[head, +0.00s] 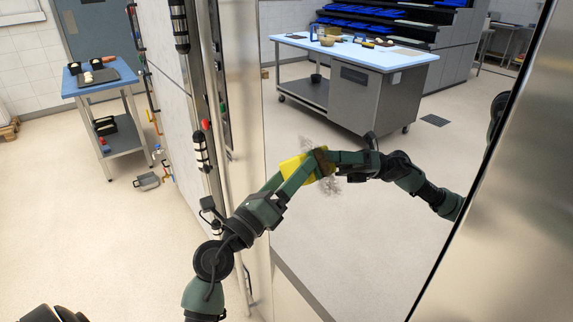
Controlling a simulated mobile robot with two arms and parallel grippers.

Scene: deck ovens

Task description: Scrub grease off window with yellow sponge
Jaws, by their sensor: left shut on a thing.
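My left gripper (306,170) reaches in from the lower left and is shut on the yellow sponge (290,163). The sponge is at the tall glossy window (345,235) in the middle of the head view and seems to touch it; the fingers partly cover it. Greyish grease smears (333,187) show on the window just below and above the sponge. A second green and black arm shape meets the sponge from the right; it looks like my arm's reflection in the window. My right gripper is not seen.
A blue-topped cart (100,78) with a dark tray stands at the back left. A metal frame with vertical bars (205,130) stands left of the window. A workbench (355,55) shows in the window. The left floor is mostly clear.

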